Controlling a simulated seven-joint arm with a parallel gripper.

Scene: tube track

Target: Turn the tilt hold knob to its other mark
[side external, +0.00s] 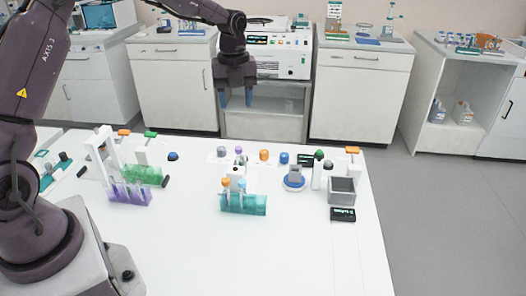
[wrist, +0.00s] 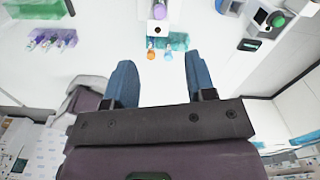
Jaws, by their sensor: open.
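My gripper (side external: 237,102) hangs high over the back of the white table, fingers pointing down. Its two blue fingers (wrist: 160,64) are apart with nothing between them in the wrist view, and it touches nothing. I cannot tell for sure which part is the tilt hold knob. Candidates in the side view are a dark blue dome (side external: 173,156) at the left, a dark round knob (side external: 328,164) at the right and a blue round base with a grey block (side external: 294,181). No marks are readable at this size.
A teal rack (side external: 243,205) with orange- and blue-capped tubes stands mid-table. A purple rack (side external: 130,194) stands left by a white frame (side external: 103,143). A grey open box (side external: 342,190) and a small dark display (side external: 343,214) are at the right. The front table area is clear.

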